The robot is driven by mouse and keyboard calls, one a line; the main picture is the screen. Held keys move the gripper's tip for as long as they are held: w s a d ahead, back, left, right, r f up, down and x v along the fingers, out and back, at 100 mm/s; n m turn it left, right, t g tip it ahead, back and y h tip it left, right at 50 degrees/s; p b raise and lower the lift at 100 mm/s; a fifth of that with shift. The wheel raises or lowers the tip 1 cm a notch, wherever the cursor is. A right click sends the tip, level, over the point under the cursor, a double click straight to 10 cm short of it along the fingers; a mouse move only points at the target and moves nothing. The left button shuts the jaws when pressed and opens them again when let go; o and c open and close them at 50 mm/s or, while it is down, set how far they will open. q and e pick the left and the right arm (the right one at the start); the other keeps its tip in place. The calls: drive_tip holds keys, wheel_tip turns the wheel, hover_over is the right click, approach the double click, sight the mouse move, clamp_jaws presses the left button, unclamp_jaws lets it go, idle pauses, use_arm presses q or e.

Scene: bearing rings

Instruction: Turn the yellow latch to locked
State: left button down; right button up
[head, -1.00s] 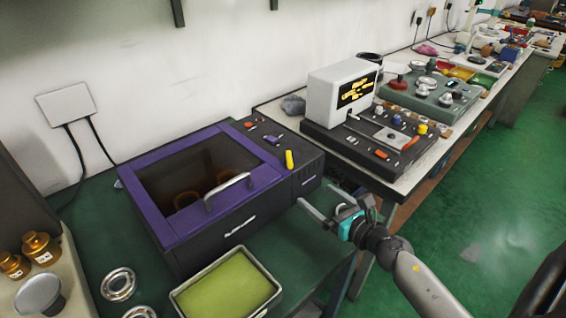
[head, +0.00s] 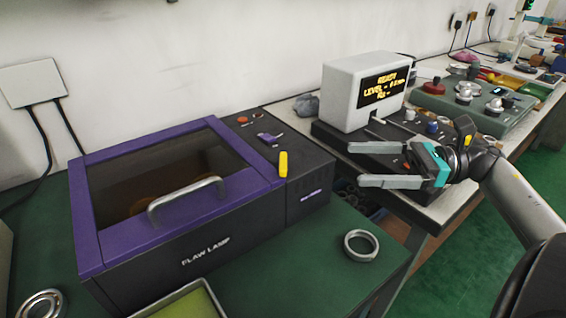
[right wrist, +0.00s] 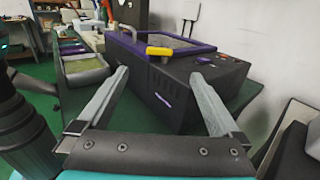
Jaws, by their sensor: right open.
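The yellow latch (head: 283,164) is a short bar at the front right corner of the purple-and-black lamp box (head: 262,212), next to the purple lid frame. In the right wrist view the latch (right wrist: 160,50) shows as a level yellow bar beyond the gap between my fingers. My right gripper (head: 356,164) is open and empty. It is to the right of the latch, apart from it, with its fingers pointing left toward the box. The fingers also show in the right wrist view (right wrist: 160,74), spread wide. My left gripper is not in view.
The lid has a grey handle (head: 187,198). A metal ring (head: 361,244) lies on the green bench right of the box. A white display unit (head: 345,98) stands on a black panel behind my gripper. A green-lined tray (head: 185,303) is in front of the box.

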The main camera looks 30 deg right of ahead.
sight(283, 161)
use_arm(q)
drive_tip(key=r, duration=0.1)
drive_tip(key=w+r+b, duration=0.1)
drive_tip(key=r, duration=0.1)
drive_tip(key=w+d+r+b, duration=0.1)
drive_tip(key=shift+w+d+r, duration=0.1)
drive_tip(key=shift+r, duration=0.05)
use_arm(e)
drive_tip(key=x, duration=1.4)
drive_tip(key=shift+w+a, duration=0.15)
drive_tip(key=shift+a, duration=0.1)
drive_tip(key=c, duration=1.4)
